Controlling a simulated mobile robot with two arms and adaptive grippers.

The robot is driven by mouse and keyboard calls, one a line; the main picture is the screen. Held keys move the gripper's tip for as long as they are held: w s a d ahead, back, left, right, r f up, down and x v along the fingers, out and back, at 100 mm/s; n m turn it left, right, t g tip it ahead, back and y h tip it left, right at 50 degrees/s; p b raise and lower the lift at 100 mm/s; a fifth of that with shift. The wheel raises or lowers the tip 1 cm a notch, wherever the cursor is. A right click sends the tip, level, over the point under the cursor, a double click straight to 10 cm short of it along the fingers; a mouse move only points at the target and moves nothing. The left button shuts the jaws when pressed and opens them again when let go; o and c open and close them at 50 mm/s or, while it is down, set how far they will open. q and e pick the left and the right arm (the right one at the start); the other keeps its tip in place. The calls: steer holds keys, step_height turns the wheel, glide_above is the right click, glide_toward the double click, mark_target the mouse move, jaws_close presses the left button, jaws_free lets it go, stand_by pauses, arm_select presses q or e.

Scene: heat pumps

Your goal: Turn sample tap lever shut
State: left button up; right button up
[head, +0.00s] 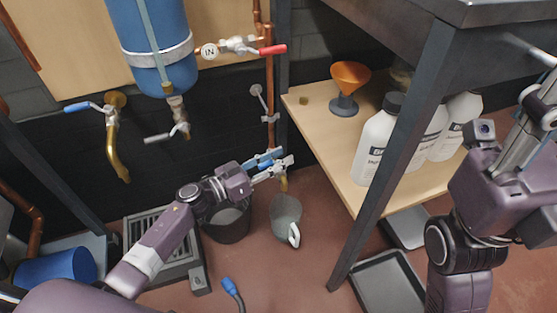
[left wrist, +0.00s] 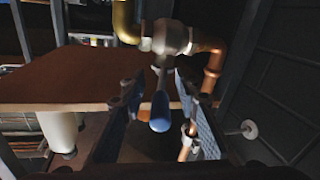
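The sample tap shows in the left wrist view as a metal valve body (left wrist: 172,38) with a brass spout (left wrist: 125,20) and a blue lever (left wrist: 160,110) pointing towards the camera. My left gripper (left wrist: 158,112) is open, with one finger on each side of the lever and visible gaps between. In the head view my left gripper (head: 272,167) is at the tap, above a clear jug (head: 286,214); the brass spout (head: 284,184) shows just below the fingers, and the gripper hides most of the tap. My right gripper (head: 528,125) is at the right edge, its fingertips unclear.
A copper pipe (head: 270,100) runs down the wall. A red-handled valve (head: 270,49) and a blue-handled tap (head: 82,106) are higher up. A dark bucket (head: 228,222) stands beside the jug. A wooden shelf (head: 320,135) holds an orange funnel (head: 350,75) and white bottles (head: 377,140).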

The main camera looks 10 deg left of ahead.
arm_select(q)
jaws_close()
stand_by(0.6)
steer(key=m+g+h, duration=0.2)
steer(key=shift+f+g+b, duration=0.1)
steer(key=shift+g+b, duration=0.2)
steer(key=shift+s+d+m+g+h, duration=0.1)
steer(key=shift+m+g+h, duration=0.4)
jaws_free()
